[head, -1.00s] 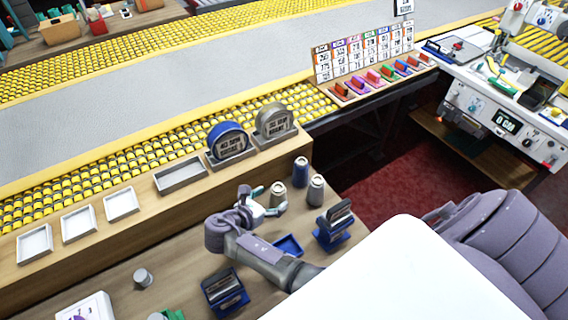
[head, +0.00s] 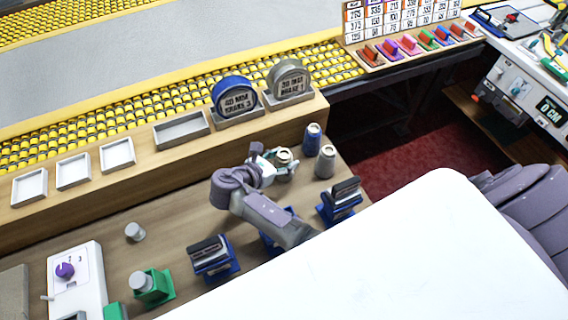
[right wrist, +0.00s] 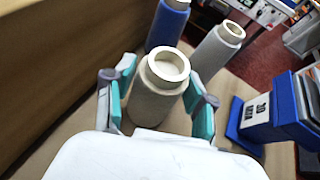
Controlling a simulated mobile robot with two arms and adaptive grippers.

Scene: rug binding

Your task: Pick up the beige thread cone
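The beige thread cone (right wrist: 155,101) stands between the two fingers of my right gripper (right wrist: 161,98) in the right wrist view. A blue cone (head: 313,137) and a grey cone (head: 325,161) stand close behind and to the right. My left gripper is not in view.
A blue holder (head: 340,202) stands right of my right gripper, and another (head: 213,260) stands to the left. A wooden ledge (head: 190,168) with trays and two round gauges runs behind. A small grey cylinder (head: 135,231) stands on the table (head: 160,215).

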